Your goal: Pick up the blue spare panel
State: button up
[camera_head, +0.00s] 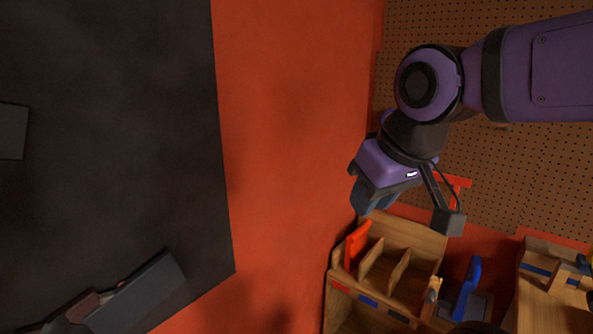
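A blue upright piece (467,289) stands at the lower right, just right of a wooden slotted rack. It may be the blue spare panel, but its full shape is not clear. The wooden rack (412,234) has red and blue labels along its front edge. A red panel (357,246) stands in its left slot, and no blue panel shows in the slots. My gripper (372,198) hangs above and left of the blue piece, over the rack's upper left. Its dark fingers are seen partly from behind, so their opening is unclear.
A brown pegboard (510,195) fills the upper right behind my arm. A wooden block with blue strips (550,275) stands at the right edge. A tan-handled item (431,292) stands close left of the blue piece. A dark surface (110,120) lies at left; the red area between is bare.

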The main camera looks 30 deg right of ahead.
aim_at(473, 275)
jog(key=z, duration=1.35)
